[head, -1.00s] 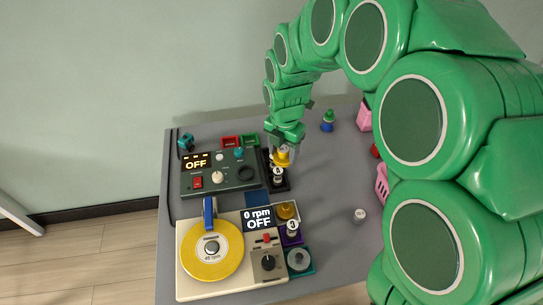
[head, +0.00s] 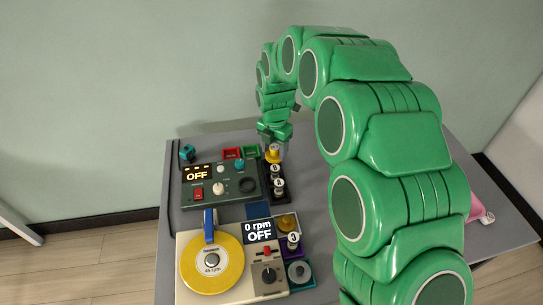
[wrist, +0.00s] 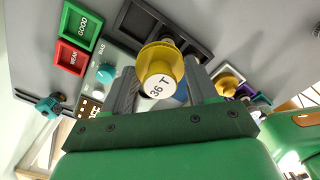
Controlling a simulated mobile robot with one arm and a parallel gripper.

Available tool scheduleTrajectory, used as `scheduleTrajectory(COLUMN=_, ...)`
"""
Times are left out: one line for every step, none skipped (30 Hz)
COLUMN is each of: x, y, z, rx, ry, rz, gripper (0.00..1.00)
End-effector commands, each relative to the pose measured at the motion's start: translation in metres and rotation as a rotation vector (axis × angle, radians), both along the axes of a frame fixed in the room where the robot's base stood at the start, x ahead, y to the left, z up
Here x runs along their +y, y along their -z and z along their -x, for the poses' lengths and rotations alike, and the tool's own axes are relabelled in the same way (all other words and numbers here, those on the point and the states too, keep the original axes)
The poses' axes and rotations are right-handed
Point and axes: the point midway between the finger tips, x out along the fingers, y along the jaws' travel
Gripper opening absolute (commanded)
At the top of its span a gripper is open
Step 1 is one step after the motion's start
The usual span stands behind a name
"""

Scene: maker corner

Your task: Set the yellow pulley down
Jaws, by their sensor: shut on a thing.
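The yellow pulley (wrist: 158,62), marked "36 T" on its white end, sits between the two fingers of my gripper (wrist: 161,76) in the wrist view. In the head view my gripper (head: 274,136) points down with the yellow pulley (head: 274,154) under it, at the far end of a black rack (head: 267,198). The wrist view shows the rack's dark compartments (wrist: 150,22) beyond the pulley. I cannot tell whether the pulley touches the rack.
Dark pulleys with white tops (head: 279,187) stand in the rack nearer the camera. A red tray (head: 232,153) and green tray (head: 251,151) lie left of my gripper. A control box (head: 228,198) and a turntable with a yellow disc (head: 232,270) occupy the left.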

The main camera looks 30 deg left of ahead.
Motion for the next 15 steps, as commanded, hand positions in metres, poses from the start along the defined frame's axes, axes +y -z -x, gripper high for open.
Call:
scheduleTrajectory(x=0.003, y=0.006, z=-0.003, rx=0.001, ry=0.000, rz=0.001, gripper=0.29)
scheduleTrajectory(x=0.005, y=0.009, z=-0.005, rx=0.000, ry=0.000, rz=0.000, gripper=0.29)
scheduleTrajectory(x=0.008, y=0.012, z=-0.007, rx=-0.001, ry=0.001, rz=-0.001, gripper=0.29)
scheduleTrajectory(x=0.009, y=0.015, z=-0.009, rx=-0.002, ry=0.001, rz=-0.002, gripper=0.29)
scheduleTrajectory(x=0.012, y=0.017, z=-0.011, rx=-0.002, ry=0.001, rz=-0.002, gripper=0.29)
scheduleTrajectory(x=0.014, y=0.021, z=-0.013, rx=-0.002, ry=0.001, rz=-0.002, gripper=0.29)
scheduleTrajectory(x=0.016, y=0.025, z=-0.015, rx=-0.001, ry=0.001, rz=-0.002, gripper=0.29)
scheduleTrajectory(x=0.017, y=0.028, z=-0.016, rx=-0.001, ry=0.000, rz=-0.001, gripper=0.29)
scheduleTrajectory(x=0.019, y=0.032, z=-0.018, rx=0.000, ry=0.000, rz=0.000, gripper=0.29)
scheduleTrajectory(x=0.020, y=0.035, z=-0.019, rx=0.000, ry=0.000, rz=0.000, gripper=0.29)
scheduleTrajectory(x=0.022, y=0.037, z=-0.021, rx=0.000, ry=0.000, rz=0.000, gripper=0.29)
scheduleTrajectory(x=0.023, y=0.039, z=-0.022, rx=0.000, ry=-0.001, rz=0.000, gripper=0.24)
scheduleTrajectory(x=0.025, y=0.041, z=-0.023, rx=0.000, ry=-0.001, rz=-0.001, gripper=0.24)
scheduleTrajectory(x=0.025, y=0.042, z=-0.024, rx=0.000, ry=-0.001, rz=-0.001, gripper=0.19)
scheduleTrajectory(x=0.026, y=0.044, z=-0.025, rx=0.000, ry=-0.001, rz=-0.001, gripper=0.13)
